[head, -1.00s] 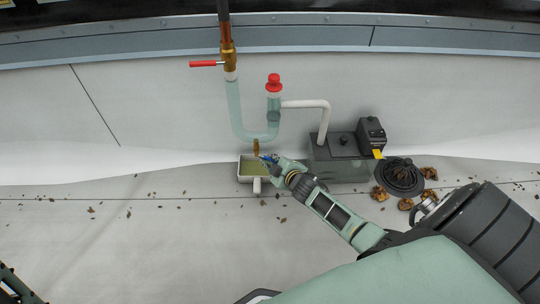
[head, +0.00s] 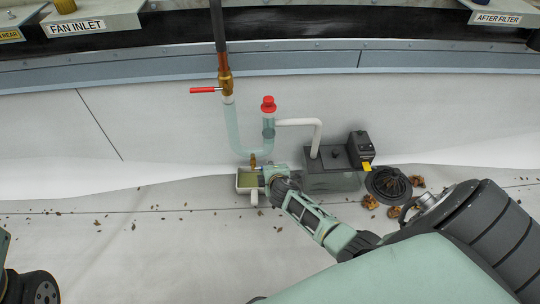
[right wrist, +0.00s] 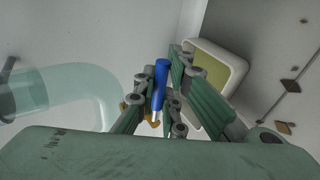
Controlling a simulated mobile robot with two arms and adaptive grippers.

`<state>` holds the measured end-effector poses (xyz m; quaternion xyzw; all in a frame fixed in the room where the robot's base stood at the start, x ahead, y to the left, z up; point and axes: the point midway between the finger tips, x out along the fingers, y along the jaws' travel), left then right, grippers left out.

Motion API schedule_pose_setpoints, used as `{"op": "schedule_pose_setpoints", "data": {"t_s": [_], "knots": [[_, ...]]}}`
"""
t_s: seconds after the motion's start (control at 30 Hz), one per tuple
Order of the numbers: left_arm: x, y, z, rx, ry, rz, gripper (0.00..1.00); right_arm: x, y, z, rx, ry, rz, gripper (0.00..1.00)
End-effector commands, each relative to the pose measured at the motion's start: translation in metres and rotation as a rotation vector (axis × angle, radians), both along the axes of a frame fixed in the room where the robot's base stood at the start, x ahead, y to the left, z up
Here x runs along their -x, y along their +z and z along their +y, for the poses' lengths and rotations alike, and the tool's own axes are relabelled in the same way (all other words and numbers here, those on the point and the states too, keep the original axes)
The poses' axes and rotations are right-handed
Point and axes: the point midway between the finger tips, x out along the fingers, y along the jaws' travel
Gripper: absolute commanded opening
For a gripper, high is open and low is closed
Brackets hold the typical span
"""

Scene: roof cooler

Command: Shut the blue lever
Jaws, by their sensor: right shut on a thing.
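The blue lever (right wrist: 161,78) shows in the right wrist view, between the two fingers of my right gripper (right wrist: 163,95), which is shut on it. A brass valve body (right wrist: 138,108) shows just behind the lever. In the head view my right gripper (head: 267,173) is at the brass drain valve (head: 253,160) under the clear U-shaped trap (head: 234,132), and the gripper hides the lever there. My left gripper is not in view; only part of my left arm shows at the lower left.
A white tray (head: 242,181) with yellowish liquid sits under the valve. A red-handled valve (head: 206,90) is on the pipe above, and a red cap (head: 268,104) tops the trap. A grey pump box (head: 330,180) and a black round strainer (head: 385,184) stand to the right. Dry leaves litter the floor.

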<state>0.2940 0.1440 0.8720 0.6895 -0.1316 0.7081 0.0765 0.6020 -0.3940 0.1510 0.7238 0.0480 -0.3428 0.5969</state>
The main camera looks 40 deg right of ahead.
Motion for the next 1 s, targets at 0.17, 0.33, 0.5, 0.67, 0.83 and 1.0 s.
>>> {"op": "schedule_pose_setpoints", "data": {"t_s": [0.17, 0.33, 0.5, 0.67, 0.83, 1.0], "knots": [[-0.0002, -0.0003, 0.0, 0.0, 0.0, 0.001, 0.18, 0.0001, -0.0001, 0.0008, 0.005, 0.0, 0.003, 0.0], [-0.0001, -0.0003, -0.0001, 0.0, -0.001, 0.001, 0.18, 0.0, -0.0002, 0.0008, 0.005, 0.0, 0.003, 0.0], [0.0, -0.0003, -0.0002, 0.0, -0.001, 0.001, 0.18, 0.0, -0.0001, 0.0007, 0.004, 0.001, 0.003, 0.21], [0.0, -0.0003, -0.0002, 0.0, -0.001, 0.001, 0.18, 0.0, 0.0, 0.0005, 0.004, 0.001, 0.003, 0.29], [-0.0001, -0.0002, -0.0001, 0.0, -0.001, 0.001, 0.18, -0.0001, 0.0001, 0.0002, 0.004, 0.001, 0.002, 0.29], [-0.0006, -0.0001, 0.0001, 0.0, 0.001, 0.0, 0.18, 0.0028, 0.0015, 0.0011, 0.004, 0.001, 0.002, 0.29]]}}
